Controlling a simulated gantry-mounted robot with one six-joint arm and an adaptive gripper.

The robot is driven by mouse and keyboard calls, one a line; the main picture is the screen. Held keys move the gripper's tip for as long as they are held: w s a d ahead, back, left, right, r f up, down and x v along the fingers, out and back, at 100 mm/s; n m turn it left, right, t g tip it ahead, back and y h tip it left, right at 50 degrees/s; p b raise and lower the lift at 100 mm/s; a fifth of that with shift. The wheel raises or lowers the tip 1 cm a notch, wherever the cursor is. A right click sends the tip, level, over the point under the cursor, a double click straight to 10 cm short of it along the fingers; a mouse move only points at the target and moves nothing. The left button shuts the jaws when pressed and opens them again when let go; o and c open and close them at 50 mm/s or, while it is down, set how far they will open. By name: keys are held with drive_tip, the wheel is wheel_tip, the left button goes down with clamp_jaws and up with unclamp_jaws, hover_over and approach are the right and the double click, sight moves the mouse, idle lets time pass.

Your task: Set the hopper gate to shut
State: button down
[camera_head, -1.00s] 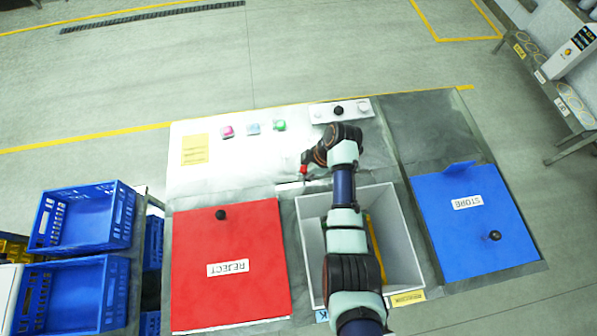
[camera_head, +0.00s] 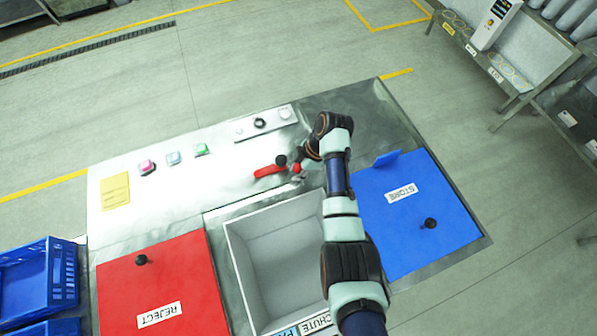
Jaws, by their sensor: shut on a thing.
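A red lever (camera_head: 266,171) lies low on the pale metal worktop, just behind the white open chute bin (camera_head: 235,262). It lies nearly crosswise, and a black knob (camera_head: 281,160) shows near its right part. My gripper (camera_head: 299,163) is at the right end of the lever, shut on it. The fingertips are small and partly hidden by my wrist, so the exact grip is hard to see. No gate plate can be made out.
A red REJECT lid (camera_head: 163,285) is left of the bin, a blue STORE lid (camera_head: 410,225) right. Behind the lever are a dial panel (camera_head: 263,123) and pink (camera_head: 147,167), blue (camera_head: 173,158) and green (camera_head: 201,150) buttons. Blue crates (camera_head: 36,277) stand far left.

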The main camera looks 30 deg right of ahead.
drive_tip(key=shift+w+d+r, duration=0.1)
drive_tip(key=shift+d+r, duration=0.1)
drive_tip(key=shift+r, duration=0.2)
drive_tip(key=c, duration=1.2)
unclamp_jaws()
drive_tip(key=shift+d, duration=0.1)
drive_tip(key=shift+d+f, duration=0.1)
drive_tip(key=shift+d, duration=0.05)
drive_tip(key=shift+f, duration=0.1)
drive_tip(key=v, duration=0.7)
drive_tip(key=shift+r, duration=0.25)
